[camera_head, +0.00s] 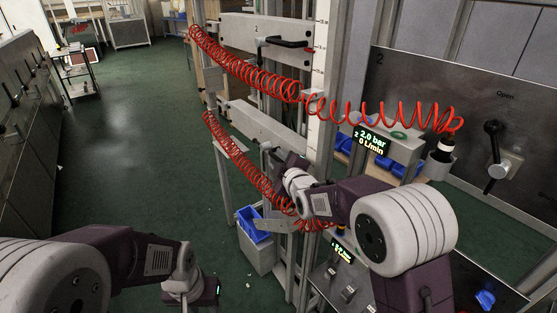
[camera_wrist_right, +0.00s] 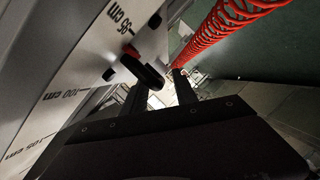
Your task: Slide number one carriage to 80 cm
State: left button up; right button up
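The lower carriage (camera_head: 255,128) is a grey beam on the vertical rail; I see no number on it, as its right part is hidden by red hose and my arm. My right gripper (camera_head: 276,160) is at the beam's lower right. In the right wrist view, its two fingers (camera_wrist_right: 160,95) stand apart, with a black handle (camera_wrist_right: 147,72) just ahead; I cannot tell whether the handle is between them. A red pointer (camera_wrist_right: 130,50) lies between the 95 cm and 100 cm marks on the scale (camera_wrist_right: 75,70). My left gripper (camera_head: 190,290) is low at left; its fingers are unclear.
Above is carriage 2 (camera_head: 240,32) with a black handle (camera_head: 285,42). Coiled red hoses (camera_head: 250,75) hang across the front. Panel 2 (camera_head: 440,90) with a lever (camera_head: 494,150) stands at right. A blue bin (camera_head: 252,225) is below.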

jog(key=shift+w+a+f, duration=0.1)
jog(key=shift+w+a, duration=0.05)
jog(key=shift+w, duration=0.45)
grip_shut()
dwell(1.0)
